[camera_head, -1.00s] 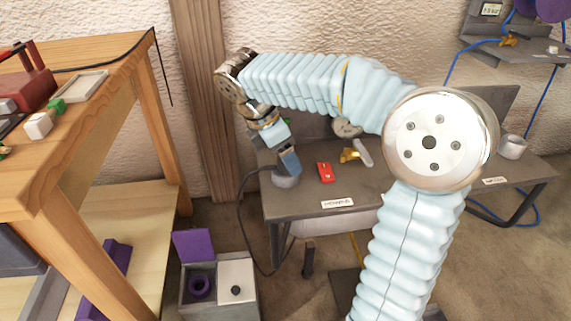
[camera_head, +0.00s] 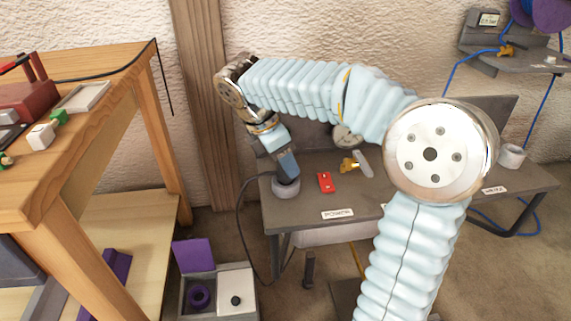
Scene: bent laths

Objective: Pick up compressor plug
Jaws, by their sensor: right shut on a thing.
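The compressor plug (camera_head: 288,168) is a small dark blue-grey block on a round grey holder (camera_head: 286,189) at the left end of the grey table. My right gripper (camera_head: 284,155) reaches down over the plug from above and is shut on it. The fingertips are small and partly merge with the plug. The plug's lower end meets the holder; I cannot tell whether it is seated or just clear. A black cable (camera_head: 240,215) hangs in a loop left of the table. My left gripper is not in view.
On the grey table (camera_head: 300,212) lie a red switch box (camera_head: 326,182) and a yellow valve (camera_head: 348,165) with a grey handle. A wooden workbench (camera_head: 100,90) stands at left. A bin with a purple lid (camera_head: 194,252) is on the floor.

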